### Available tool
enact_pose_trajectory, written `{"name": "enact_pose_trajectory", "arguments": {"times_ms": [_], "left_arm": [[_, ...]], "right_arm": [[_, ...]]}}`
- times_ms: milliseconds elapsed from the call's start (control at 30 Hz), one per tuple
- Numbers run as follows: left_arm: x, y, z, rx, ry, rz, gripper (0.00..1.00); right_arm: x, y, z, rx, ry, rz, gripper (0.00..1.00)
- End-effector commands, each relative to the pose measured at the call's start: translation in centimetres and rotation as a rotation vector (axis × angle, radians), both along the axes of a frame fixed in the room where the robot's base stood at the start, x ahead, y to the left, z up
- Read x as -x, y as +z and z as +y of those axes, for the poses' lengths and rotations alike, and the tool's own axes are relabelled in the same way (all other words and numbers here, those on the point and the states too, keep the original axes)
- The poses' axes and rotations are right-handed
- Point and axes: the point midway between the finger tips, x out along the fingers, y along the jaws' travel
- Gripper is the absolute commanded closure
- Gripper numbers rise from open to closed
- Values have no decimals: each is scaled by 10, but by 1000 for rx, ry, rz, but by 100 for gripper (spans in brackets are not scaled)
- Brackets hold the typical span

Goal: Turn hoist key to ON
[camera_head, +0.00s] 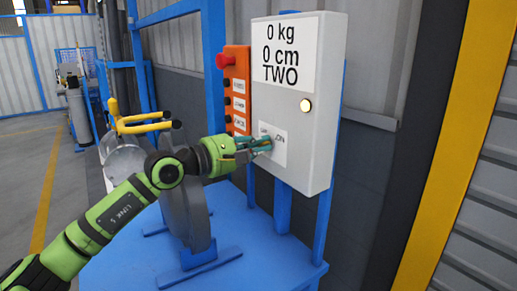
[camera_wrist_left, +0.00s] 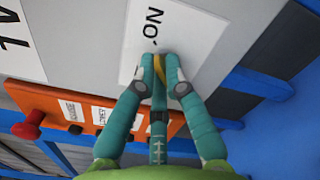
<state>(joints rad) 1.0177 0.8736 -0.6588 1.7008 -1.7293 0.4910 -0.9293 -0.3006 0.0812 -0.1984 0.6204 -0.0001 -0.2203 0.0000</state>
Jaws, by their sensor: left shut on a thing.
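The hoist control box (camera_head: 320,120) is a light grey cabinet with a display label reading "0 kg 0 cm TWO" and a round lit lamp. A white label (camera_head: 279,152) with "ON" sits low on its front; it also shows in the left wrist view (camera_wrist_left: 190,35). My left gripper (camera_head: 262,145) reaches this label, its teal fingers closed together. In the left wrist view the fingertips (camera_wrist_left: 158,68) are shut on the hoist key (camera_wrist_left: 159,92), of which a small yellowish piece shows between them. The fingers hide most of the key, so its angle is unclear. My right gripper is not in view.
An orange button panel (camera_head: 237,90) with a red knob (camera_head: 225,61) stands just left of the box. A blue table (camera_head: 230,260) lies below, with a grey round flanged part (camera_head: 185,205) on it. A yellow-handled item (camera_head: 140,125) is behind my arm.

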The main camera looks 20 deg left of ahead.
Motion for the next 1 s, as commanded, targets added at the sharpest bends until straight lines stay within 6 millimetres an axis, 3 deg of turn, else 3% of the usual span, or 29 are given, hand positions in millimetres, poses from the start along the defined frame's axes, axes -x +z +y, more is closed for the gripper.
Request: {"name": "enact_pose_trajectory", "arguments": {"times_ms": [300, 333, 367, 767, 1000], "left_arm": [[0, 1, 0, 1, 0, -3, 100], [0, 1, 0, 1, 0, -3, 76], [0, 1, 0, 1, 0, -3, 64], [2, 0, 3, 0, 1, 0, 64], [32, -1, 28, -3, 4, 2, 64]], "right_arm": [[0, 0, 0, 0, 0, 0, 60], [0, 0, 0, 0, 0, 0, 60], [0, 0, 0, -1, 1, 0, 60], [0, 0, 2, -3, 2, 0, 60], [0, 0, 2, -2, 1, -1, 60]]}}
